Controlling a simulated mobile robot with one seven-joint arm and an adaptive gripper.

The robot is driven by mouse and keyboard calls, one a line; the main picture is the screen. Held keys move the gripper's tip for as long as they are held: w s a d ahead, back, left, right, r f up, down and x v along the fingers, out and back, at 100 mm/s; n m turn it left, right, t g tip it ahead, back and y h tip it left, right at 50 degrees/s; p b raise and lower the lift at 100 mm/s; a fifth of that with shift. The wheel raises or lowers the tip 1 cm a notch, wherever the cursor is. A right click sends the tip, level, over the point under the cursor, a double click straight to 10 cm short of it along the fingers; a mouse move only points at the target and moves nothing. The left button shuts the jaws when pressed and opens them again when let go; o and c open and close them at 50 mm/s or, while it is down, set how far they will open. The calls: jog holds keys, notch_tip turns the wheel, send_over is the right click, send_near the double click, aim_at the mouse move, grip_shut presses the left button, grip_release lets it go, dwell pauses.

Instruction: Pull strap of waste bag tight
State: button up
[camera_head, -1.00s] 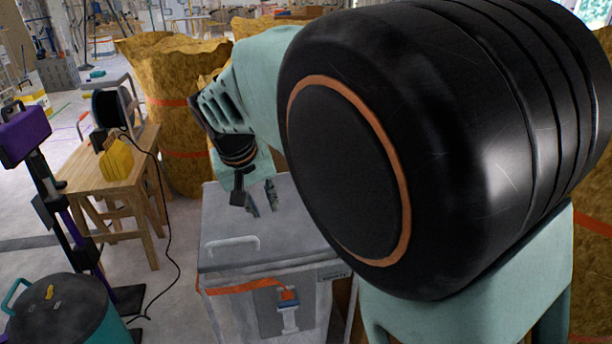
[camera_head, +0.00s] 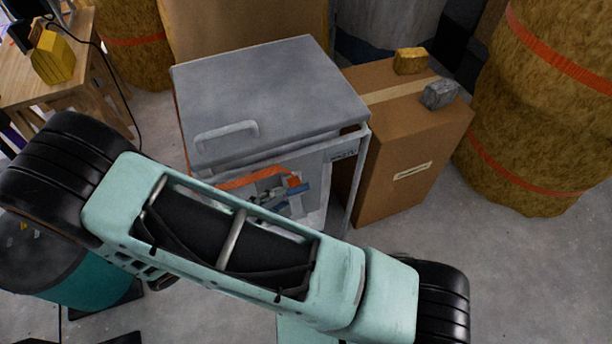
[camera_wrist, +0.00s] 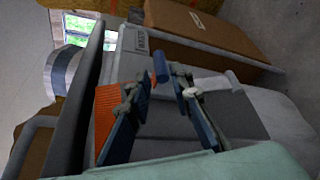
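The grey lidded bin (camera_head: 275,85) stands mid-scene in the head view, its lid down. An orange strap (camera_head: 240,181) runs across its front, with a buckle partly hidden behind my gripper. In the wrist view the orange strap (camera_wrist: 106,112) shows left of my fingers, and a small blue cylindrical part (camera_wrist: 160,65) lies near the gap between the fingertips. My gripper (camera_wrist: 160,88) is open, its fingers apart, close to the bin's front; it also shows in the head view (camera_head: 278,194). I cannot tell whether it touches the strap.
A cardboard box (camera_head: 405,150) with a yellow block (camera_head: 410,60) and a grey block (camera_head: 439,94) on top stands right of the bin. A wooden table (camera_head: 85,85) holds a yellow object at upper left. Floor at lower right is clear.

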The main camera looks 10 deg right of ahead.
jog(key=b+x, duration=0.2)
jog(key=x, duration=1)
jog(key=shift+f, duration=0.1)
jog(key=shift+c, duration=0.3)
grip_shut()
jog(key=shift+s, duration=0.1)
